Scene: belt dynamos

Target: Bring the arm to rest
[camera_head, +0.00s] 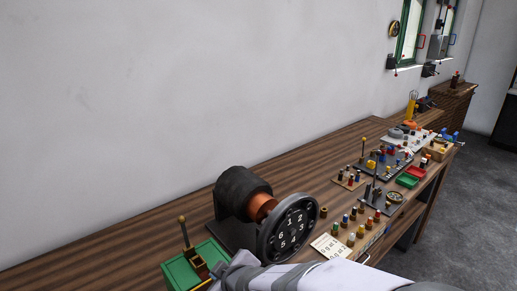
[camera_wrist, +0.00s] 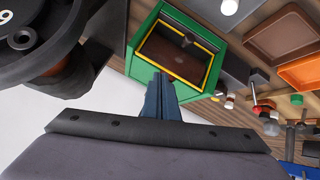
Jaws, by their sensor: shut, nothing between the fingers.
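My gripper (camera_wrist: 160,82) is shut and empty in the wrist view, its blue-grey fingers together. Behind the fingertips in that view is a green box (camera_wrist: 143,40) with a yellow-edged brown opening. I cannot tell whether the fingers touch it. In the head view my pale arm comes in from the bottom edge, in front of the bench (camera_head: 115,238). It reaches left towards the green box (camera_head: 180,273) and hides part of the bench front.
A black drum machine (camera_head: 240,187) with a numbered wheel (camera_head: 289,228) stands close to my arm. Pegs, a white card (camera_head: 330,245) and a green tray (camera_head: 407,180) lie to the right. Orange (camera_wrist: 300,72) and brown trays (camera_wrist: 285,33) show in the wrist view. A white wall stands behind.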

